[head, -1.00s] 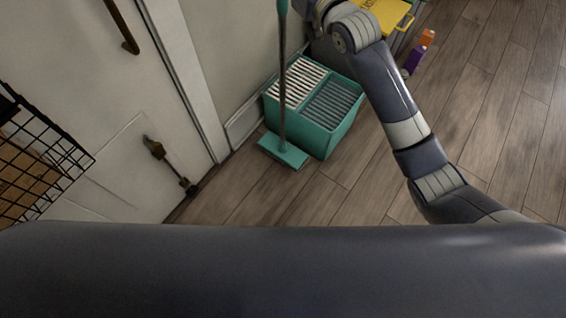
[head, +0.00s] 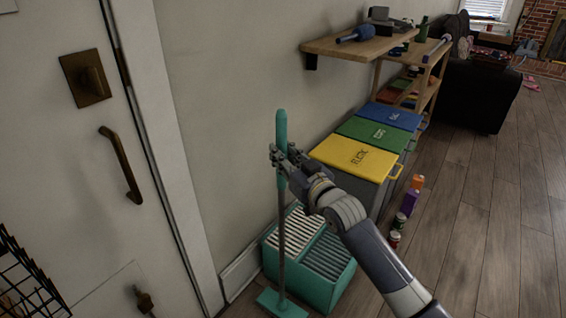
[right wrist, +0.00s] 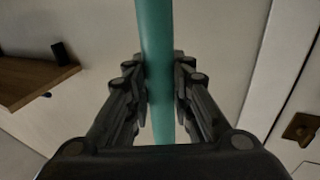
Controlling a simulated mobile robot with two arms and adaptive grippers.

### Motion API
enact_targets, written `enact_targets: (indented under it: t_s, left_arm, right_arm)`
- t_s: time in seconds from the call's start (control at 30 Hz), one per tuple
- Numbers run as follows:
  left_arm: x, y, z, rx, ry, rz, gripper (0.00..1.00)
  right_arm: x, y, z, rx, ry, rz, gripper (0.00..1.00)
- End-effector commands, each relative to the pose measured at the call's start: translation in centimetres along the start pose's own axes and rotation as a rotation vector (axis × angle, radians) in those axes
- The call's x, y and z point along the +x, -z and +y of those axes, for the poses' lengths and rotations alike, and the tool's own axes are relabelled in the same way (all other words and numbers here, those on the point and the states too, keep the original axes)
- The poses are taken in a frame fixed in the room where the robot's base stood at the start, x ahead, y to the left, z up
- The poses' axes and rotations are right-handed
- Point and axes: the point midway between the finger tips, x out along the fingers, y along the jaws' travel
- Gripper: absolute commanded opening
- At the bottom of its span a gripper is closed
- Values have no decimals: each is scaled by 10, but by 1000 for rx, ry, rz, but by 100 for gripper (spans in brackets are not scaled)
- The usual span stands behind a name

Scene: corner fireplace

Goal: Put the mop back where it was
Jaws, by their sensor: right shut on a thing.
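The mop (head: 281,240) stands nearly upright in the head view, with a teal grip at the top of its grey pole. Its flat teal head (head: 281,304) is low, in front of the teal bucket (head: 325,292); whether it touches the floor I cannot tell. My right gripper (head: 281,160) is shut on the teal upper handle. The right wrist view shows the handle (right wrist: 155,50) between both fingers (right wrist: 159,85). My left gripper is not in view.
A white door (head: 60,170) is at the left, with a black wire basket (head: 28,275) before it. Lidded bins (head: 350,158) line the wall beyond the bucket, below a wooden shelf (head: 345,45). Bottles and cans (head: 411,200) stand beside the bins. The floor at the right is open.

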Motion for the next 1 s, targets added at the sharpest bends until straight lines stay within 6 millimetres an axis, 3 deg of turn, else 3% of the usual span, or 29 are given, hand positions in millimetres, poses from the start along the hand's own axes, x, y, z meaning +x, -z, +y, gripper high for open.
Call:
enact_targets:
  t_s: [0.1,0.5,0.53,0.6,1.0]
  left_arm:
    - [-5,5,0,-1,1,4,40]
    - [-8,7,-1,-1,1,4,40]
    - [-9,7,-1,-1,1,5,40]
    - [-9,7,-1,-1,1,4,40]
    - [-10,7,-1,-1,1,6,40]
  right_arm:
    - [-1,-13,0,0,0,3,0]
    - [-1,-17,0,0,0,4,0]
    - [-1,-18,0,0,0,0,28]
    - [-1,-18,0,0,0,-1,41]
    - [-1,-15,0,0,0,0,41]
